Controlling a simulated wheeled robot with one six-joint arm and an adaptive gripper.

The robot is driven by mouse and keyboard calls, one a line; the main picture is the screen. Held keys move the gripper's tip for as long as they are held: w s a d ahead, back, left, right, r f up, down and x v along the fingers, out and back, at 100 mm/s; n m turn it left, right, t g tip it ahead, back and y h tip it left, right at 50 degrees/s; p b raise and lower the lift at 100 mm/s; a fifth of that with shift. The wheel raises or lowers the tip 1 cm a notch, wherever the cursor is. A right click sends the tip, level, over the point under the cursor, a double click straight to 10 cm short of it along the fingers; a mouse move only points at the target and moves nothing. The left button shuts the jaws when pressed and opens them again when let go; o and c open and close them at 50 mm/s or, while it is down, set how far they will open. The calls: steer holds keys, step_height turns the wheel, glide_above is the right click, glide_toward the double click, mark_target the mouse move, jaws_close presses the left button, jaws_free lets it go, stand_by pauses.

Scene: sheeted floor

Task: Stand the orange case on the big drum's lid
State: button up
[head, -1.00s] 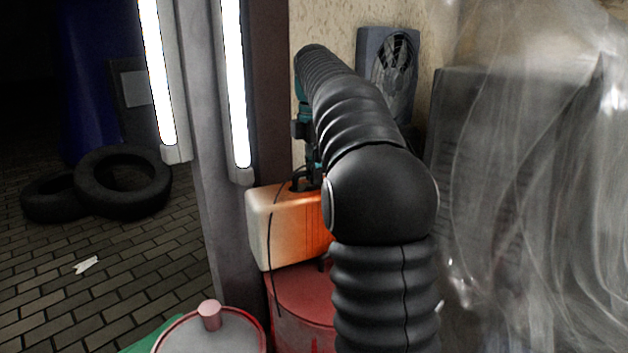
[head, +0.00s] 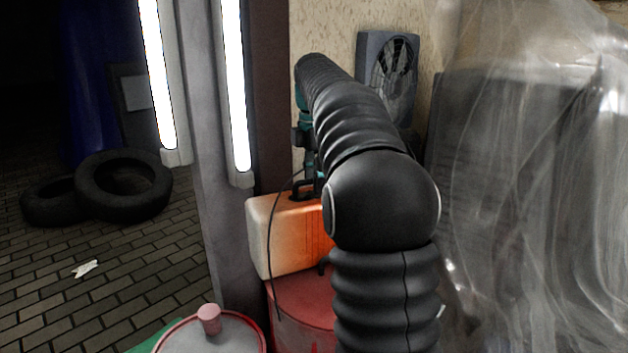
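The orange case (head: 285,238) is upright, with a pale left side and a dark handle on top. My gripper (head: 304,186) is at that handle and appears shut on it, though my arm hides most of the fingers. The case's right part is also hidden behind my arm. Its underside is at the lid of a red drum (head: 300,318), overlapping the lid in the picture. I cannot tell whether it touches the lid or hangs just above it. My arm covers the drum's right side.
A smaller-looking round grey lid with a red rim and pink knob (head: 225,338) is at the front left. A post with lit tubes (head: 215,150) stands close left of the case. Translucent sheeting (head: 530,200) fills the right. Tyres (head: 125,187) lie on the paved floor, far left.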

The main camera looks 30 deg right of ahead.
step_height(320, 180, up, 12)
steer(key=p, duration=0.4)
steer(key=shift+a, duration=0.1)
steer(key=s+a+f+m+t, duration=0.1)
steer(key=s+a+m+t, duration=0.1)
steer(key=s+a+m, duration=0.4)
steer(key=s+a+f+m+t, duration=0.1)
steer(key=s+a+f+m, duration=0.4)
steer(key=s+f, duration=0.5)
steer(key=s+a+f+m+t, duration=0.2)
steer(key=s+a+f+m, duration=0.3)
steer(key=s+f, duration=0.5)
steer(key=shift+s+a+f+m+t, duration=0.3)
steer(key=shift+s+m, duration=0.4)
steer(key=shift+s, duration=0.35)
steer(key=shift+r, duration=0.1)
